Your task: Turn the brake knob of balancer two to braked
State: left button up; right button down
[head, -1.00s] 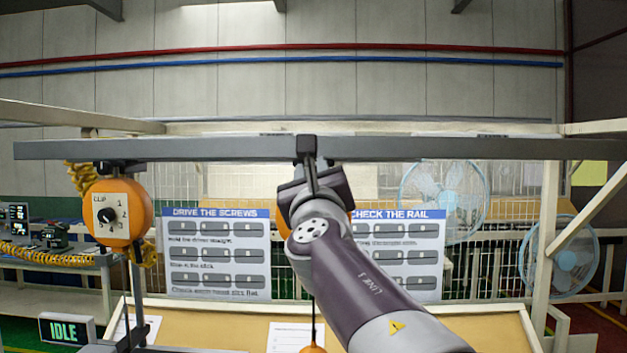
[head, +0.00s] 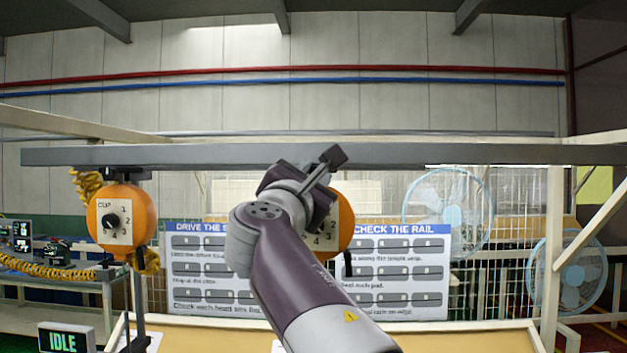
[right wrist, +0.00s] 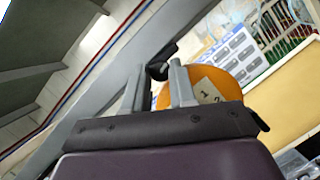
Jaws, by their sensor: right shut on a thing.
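Balancer two (head: 345,213) is the orange housing at centre, partly behind my right wrist. Its number plate shows only partly and also appears in the right wrist view (right wrist: 206,95). My right gripper (head: 318,176) reaches up in front of it. Its two grey fingers (right wrist: 157,82) are closed on a small dark piece (head: 333,157), which looks like the brake knob (right wrist: 159,70). That piece is tilted to the right, just in front of the rail. The front of balancer two behind my wrist is hidden. My left gripper is not in view.
A grey overhead rail (head: 220,156) runs across just behind the gripper. Another orange balancer (head: 139,209) with a black dial knob (head: 110,221) hangs at left. Instruction boards (head: 405,266), a mesh fence and blue fans (head: 447,212) stand behind. A green IDLE sign (head: 66,340) is at lower left.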

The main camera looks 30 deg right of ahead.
jog(key=shift+w+a+f+m+g, duration=0.1)
jog(key=shift+m+g, duration=0.15)
jog(key=shift+m, duration=0.4)
jog(key=shift+w+f+m+g, duration=0.1)
jog(key=shift+m+g, duration=0.15)
jog(key=shift+m, duration=0.4)
jog(key=c, duration=0.9)
grip_release()
jog(key=shift+r, duration=0.1)
